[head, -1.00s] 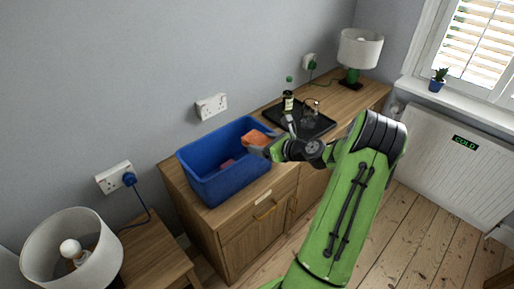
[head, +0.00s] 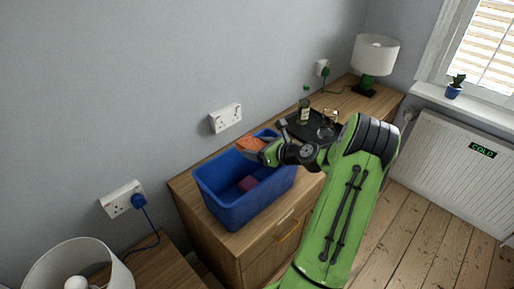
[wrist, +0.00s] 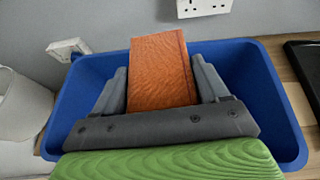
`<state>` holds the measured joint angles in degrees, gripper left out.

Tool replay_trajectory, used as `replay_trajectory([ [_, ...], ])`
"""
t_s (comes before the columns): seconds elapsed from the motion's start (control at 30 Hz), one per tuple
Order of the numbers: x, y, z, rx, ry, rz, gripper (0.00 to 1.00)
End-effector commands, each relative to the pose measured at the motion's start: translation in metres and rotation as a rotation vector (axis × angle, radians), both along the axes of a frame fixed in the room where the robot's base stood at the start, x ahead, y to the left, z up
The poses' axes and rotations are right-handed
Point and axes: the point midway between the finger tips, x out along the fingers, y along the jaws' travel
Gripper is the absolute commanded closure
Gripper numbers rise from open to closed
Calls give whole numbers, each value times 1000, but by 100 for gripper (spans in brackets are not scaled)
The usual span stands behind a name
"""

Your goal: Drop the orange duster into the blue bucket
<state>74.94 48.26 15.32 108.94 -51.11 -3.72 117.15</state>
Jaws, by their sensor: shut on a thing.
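The orange duster (head: 250,144) is held in my gripper (head: 262,152), above the back part of the blue bucket (head: 240,209). In the wrist view the orange duster (wrist: 160,70) sits between the two grey fingers of my gripper (wrist: 160,85), with the blue bucket (wrist: 270,100) around and below it. The blue bucket is an open rectangular tub standing on the wooden cabinet. My gripper and the duster hide part of the bucket's inside.
The wooden cabinet (head: 285,222) also carries a black tray (head: 298,127) with a bottle (head: 304,110) and a glass, right of the bucket. A green-based lamp (head: 375,55) stands at the far end. A wall socket (head: 226,118) is behind the bucket. Another lamp (head: 75,265) is at lower left.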

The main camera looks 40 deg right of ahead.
Motion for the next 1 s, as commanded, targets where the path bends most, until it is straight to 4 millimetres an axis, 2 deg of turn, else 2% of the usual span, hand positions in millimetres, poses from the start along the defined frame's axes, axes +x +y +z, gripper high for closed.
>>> replay_trajectory([
  [0.03, 0, 1, -16, 0, 0, 1, 56],
  [0.2, 1, 1, -39, 1, 0, 2, 56],
  [0.5, 1, 1, -39, 0, 0, 1, 56],
  [0.53, 1, 1, -39, 0, 0, 1, 22],
  [0.67, 0, 1, -39, 0, 0, 1, 2],
  [0.9, 0, 0, -39, 0, 0, 1, 0],
  [1.0, -10, -2, -34, -1, 1, -2, 0],
])
